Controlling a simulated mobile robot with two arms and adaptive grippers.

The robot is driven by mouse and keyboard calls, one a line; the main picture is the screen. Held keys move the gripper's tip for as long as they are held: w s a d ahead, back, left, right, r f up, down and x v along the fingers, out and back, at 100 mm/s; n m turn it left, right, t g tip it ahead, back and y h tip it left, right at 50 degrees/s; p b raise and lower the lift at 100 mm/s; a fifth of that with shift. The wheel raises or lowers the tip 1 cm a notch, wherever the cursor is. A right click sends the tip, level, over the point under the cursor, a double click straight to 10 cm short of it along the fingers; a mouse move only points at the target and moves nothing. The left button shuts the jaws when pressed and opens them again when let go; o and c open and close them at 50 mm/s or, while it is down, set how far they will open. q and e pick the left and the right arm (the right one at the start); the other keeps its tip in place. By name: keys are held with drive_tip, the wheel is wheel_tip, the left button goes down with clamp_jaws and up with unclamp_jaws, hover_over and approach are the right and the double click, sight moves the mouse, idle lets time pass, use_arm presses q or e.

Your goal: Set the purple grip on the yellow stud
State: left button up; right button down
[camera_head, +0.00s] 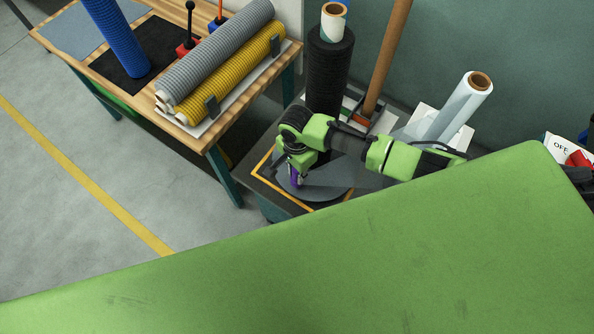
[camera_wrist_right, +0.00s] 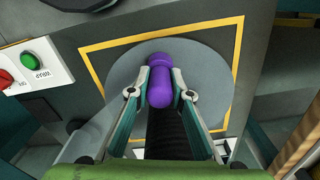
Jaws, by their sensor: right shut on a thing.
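The purple grip (camera_wrist_right: 160,82) is a smooth, rounded piece between the two fingertips of my right gripper (camera_wrist_right: 162,88) in the right wrist view. My right gripper is shut on it, over a grey round plate (camera_wrist_right: 208,75). In the head view the purple grip (camera_head: 294,178) shows only as a sliver under my right gripper (camera_head: 297,172), above the same plate. I cannot tell the gap between the grip and the plate. I cannot make out the yellow stud in either view. My left gripper is not in view.
A yellow-orange outline (camera_wrist_right: 97,72) frames the plate. A panel (camera_wrist_right: 38,68) with green and red buttons is beside it. A tall black roll (camera_head: 328,75) stands behind my right gripper. A wooden table (camera_head: 205,140) at left bears grey and yellow rolls and an upright blue roll (camera_head: 117,40).

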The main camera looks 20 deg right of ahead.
drive_tip(key=shift+f+p, duration=0.35)
drive_tip(key=shift+f, duration=0.2)
idle(0.5)
drive_tip(key=shift+f, duration=0.35)
drive_tip(key=shift+f+b, duration=0.4)
drive_tip(key=shift+f, duration=0.15)
idle(0.4)
drive_tip(key=c, duration=1.8)
unclamp_jaws()
drive_tip(key=shift+o, duration=0.2)
drive_tip(key=shift+r, duration=0.2)
wheel_tip(320, 180, up, 12)
drive_tip(key=shift+f, duration=0.2)
